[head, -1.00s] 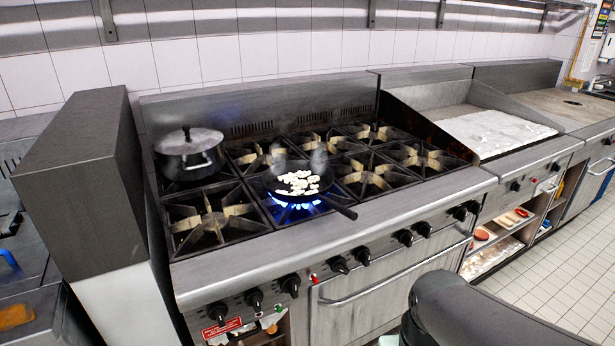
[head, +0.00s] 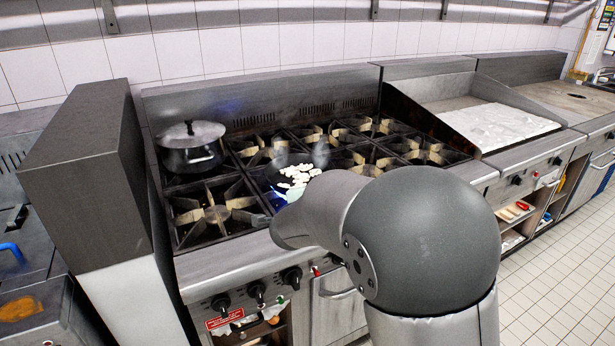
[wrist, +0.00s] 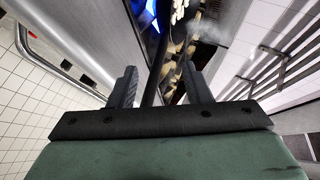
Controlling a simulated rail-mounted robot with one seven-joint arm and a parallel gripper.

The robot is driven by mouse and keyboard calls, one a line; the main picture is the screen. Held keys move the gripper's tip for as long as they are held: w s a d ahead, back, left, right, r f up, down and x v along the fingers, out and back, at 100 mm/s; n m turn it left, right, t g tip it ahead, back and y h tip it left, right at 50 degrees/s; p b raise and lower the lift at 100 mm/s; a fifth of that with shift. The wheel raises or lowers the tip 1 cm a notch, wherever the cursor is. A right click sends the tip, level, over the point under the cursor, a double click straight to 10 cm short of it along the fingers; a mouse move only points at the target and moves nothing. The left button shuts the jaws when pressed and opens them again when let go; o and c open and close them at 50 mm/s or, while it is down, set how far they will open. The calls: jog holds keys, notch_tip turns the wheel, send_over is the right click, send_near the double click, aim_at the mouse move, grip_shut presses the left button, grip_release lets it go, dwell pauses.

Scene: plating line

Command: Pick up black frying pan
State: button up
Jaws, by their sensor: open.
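The black frying pan (head: 274,179) sits on a front burner in the head view, with pale food pieces (head: 297,175) in it and blue flame glowing beneath. My arm covers its handle and near side there. In the wrist view, the pan's dark handle (wrist: 152,82) runs down between the two fingers of my gripper (wrist: 158,70). The fingers stand apart on either side of the handle, and I see a gap on both sides. Pale food and blue flame show at the top of that view.
A lidded steel pot (head: 190,148) stands on the back-left burner. The other burners of the stove (head: 330,100) are empty. A tall steel block (head: 85,165) borders the stove on the left. A griddle (head: 500,122) lies to the right. Steam rises above the pan.

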jog(key=w+d+f+m+h+p, duration=0.1)
jog(key=w+m+h, duration=0.1)
jog(key=w, duration=0.1)
jog(key=w+d+f+m+h+p, duration=0.1)
jog(key=w+d+f+m+h, duration=0.1)
jog(key=w, duration=0.1)
jog(key=w+d+f+m+h, duration=0.1)
jog(key=w+f+m+h, duration=0.1)
jog(key=w+m, duration=0.1)
jog(key=shift+w+d+p, duration=0.25)
jog(key=shift+p, duration=0.15)
jog(key=p+x, duration=0.1)
jog(key=x, duration=0.3)
jog(key=shift+w+d+r+p, duration=0.1)
jog(key=shift+w+r+p, duration=0.05)
jog(key=shift+p, duration=0.25)
jog(key=shift+w+d, duration=0.2)
jog(key=shift+w, duration=0.2)
grip_shut()
dwell(0.4)
